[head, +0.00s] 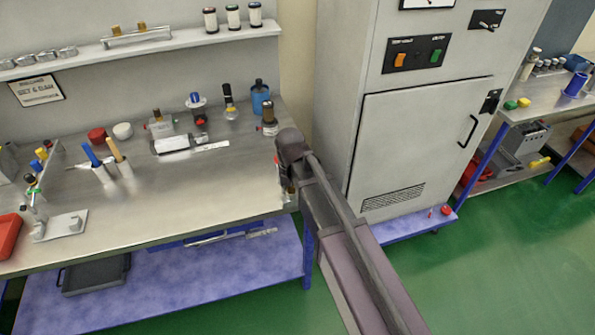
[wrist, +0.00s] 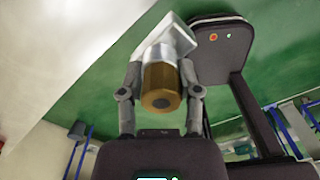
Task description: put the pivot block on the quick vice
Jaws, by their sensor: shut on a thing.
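In the wrist view my gripper (wrist: 160,68) is shut on a pale block with a silver and brass round part, which looks like the pivot block (wrist: 161,84). The brass end faces the camera and the pale part sticks out beyond the fingers. In the head view my arm's end hangs by the bench's right edge; my arm hides most of the gripper and the held block there. A grey device with a pale block in front (head: 172,142), at the back middle of the bench, may be the quick vice; I cannot tell for sure.
The steel bench (head: 200,195) is clear in its front middle and right. Two upright handles, blue and tan, stand in holders (head: 118,168) at left. A clamp on a plate (head: 62,224) and a red bin (head: 8,236) are further left. A grey cabinet (head: 415,140) stands right.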

